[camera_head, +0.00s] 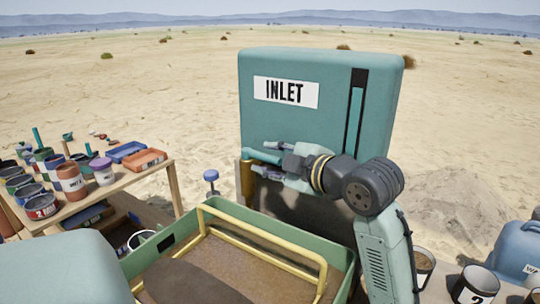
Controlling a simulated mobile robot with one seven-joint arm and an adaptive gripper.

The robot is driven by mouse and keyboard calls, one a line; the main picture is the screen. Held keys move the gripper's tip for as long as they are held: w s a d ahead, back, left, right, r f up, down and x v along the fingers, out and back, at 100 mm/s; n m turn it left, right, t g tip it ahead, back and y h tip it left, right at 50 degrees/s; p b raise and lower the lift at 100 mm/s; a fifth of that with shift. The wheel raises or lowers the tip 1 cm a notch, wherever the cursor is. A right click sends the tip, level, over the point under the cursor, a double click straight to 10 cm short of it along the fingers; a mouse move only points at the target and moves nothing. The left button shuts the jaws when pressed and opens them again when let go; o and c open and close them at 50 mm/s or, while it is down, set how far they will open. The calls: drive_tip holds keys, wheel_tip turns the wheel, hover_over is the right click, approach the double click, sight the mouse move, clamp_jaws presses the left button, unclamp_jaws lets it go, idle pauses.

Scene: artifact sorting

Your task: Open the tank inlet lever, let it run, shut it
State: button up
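The teal tank (310,130) stands at the centre with a white INLET label (286,92) on its front. A dark upright gauge slot (355,118) runs down its right side, with a teal strip inside. A teal lever bar (257,154) sticks out at the tank's lower left, above a brass-coloured valve body (246,180). My gripper (266,159) is in front of it with its fingers spread. The bar lies between the fingers, and a gap shows beside it. Its right end is hidden by my gripper.
A green-walled tray (206,212) of sand with a yellow frame (262,230) stands below my gripper. A blue-topped knob (211,176) rises behind its left edge. A wooden table (130,185) with pots and tins is at left. A blue container (512,250) and tins stand at lower right.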

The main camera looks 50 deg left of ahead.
drive_tip(key=shift+a, duration=0.25)
clamp_jaws()
idle(0.3)
idle(0.4)
